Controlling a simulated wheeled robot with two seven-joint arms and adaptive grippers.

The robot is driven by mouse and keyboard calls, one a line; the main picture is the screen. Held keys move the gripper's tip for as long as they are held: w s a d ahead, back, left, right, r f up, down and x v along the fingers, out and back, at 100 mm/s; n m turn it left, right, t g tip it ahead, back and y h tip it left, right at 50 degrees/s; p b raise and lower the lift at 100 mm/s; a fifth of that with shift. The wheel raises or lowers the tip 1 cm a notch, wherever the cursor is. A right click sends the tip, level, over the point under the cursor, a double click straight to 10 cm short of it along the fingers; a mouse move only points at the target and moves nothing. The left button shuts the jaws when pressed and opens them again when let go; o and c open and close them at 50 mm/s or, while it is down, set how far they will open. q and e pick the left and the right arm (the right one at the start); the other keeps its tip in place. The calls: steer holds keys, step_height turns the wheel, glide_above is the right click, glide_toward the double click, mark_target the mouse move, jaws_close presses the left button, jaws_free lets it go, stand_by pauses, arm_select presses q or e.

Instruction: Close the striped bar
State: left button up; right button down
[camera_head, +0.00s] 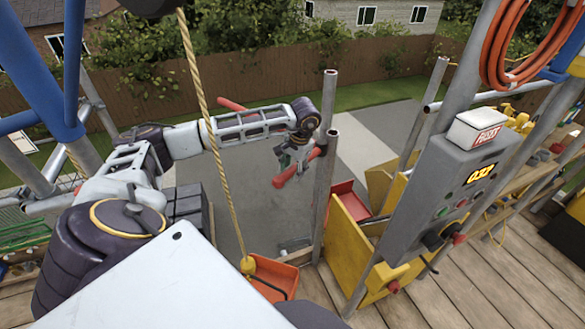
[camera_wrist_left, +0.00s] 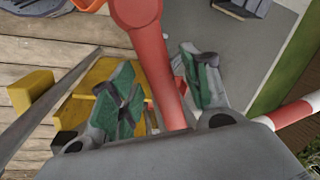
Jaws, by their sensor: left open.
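My left gripper (camera_head: 292,160) reaches in from the left at the end of its extended arm, beside two grey upright posts. Its green-padded fingers are open in the left wrist view (camera_wrist_left: 160,93). A red bar piece with a rounded end (camera_wrist_left: 152,50) runs between the fingers there; I cannot tell whether they touch it. In the head view a red bar end (camera_head: 290,172) shows beside the gripper, and another red piece (camera_head: 230,104) shows behind the forearm. A red-and-white striped length (camera_wrist_left: 298,115) is at the right of the wrist view. My right gripper is not in view.
Grey posts (camera_head: 323,185) stand right of the gripper. A control box (camera_head: 462,190) with an orange display stands further right. A yellow rope (camera_head: 212,125) hangs in front of my left arm, ending at an orange tray (camera_head: 272,278). Grey paving (camera_head: 370,135) lies beyond.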

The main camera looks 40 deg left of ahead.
arm_select(q)
steer(key=shift+f, duration=0.1)
steer(key=shift+c, duration=0.4)
jaws_close()
steer(key=shift+d, duration=0.2)
steer(key=w+d+n+g+b, duration=0.1)
steer(key=w+d+n, duration=0.3)
steer(key=d, duration=0.3)
steer(key=w+d+n+h+b, duration=0.1)
steer(key=w+d+n+b, duration=0.1)
steer(key=w+d+n, duration=0.2)
steer(key=shift+d+n+g, duration=0.4)
steer(key=shift+d+n, duration=1)
steer(key=shift+n, duration=0.1)
